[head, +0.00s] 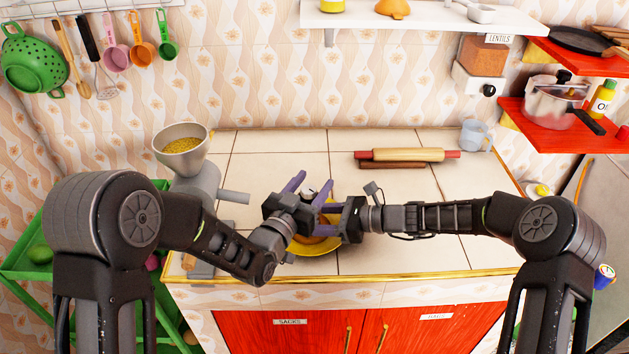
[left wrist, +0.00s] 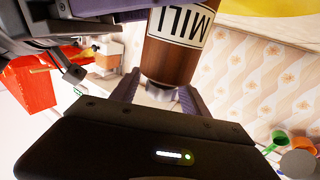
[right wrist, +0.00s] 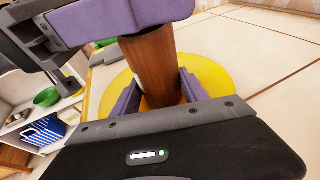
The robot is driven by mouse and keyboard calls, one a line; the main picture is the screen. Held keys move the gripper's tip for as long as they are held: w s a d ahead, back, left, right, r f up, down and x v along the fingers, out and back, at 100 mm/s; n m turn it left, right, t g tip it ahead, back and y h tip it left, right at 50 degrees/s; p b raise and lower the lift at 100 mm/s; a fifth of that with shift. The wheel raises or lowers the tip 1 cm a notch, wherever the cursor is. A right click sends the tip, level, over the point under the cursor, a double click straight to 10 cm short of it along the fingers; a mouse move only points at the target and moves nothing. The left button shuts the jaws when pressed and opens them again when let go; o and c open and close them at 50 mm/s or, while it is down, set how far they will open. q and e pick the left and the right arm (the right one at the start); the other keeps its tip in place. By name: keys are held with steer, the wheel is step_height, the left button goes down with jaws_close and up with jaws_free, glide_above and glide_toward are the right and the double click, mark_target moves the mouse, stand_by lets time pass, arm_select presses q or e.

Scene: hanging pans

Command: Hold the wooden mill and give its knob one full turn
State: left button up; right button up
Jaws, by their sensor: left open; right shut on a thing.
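The wooden mill (left wrist: 180,50) is brown, with a white label reading MILL. Its lower body (right wrist: 150,65) shows in the right wrist view above a yellow plate (right wrist: 215,78). In the head view the grippers hide most of it. My right gripper (head: 326,212) is shut on the mill's body; its purple fingers lie on either side of the wood. My left gripper (head: 316,179) is open at the mill's top. A pale knob (left wrist: 160,92) shows between its spread fingers. I cannot tell whether either finger touches it.
A grey grinder with a grain-filled hopper (head: 182,150) stands to the left on the tiled counter (head: 280,150).

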arm_select(q)
steer(key=shift+w+d, duration=0.3)
steer(key=shift+w, duration=0.25)
jaws_close()
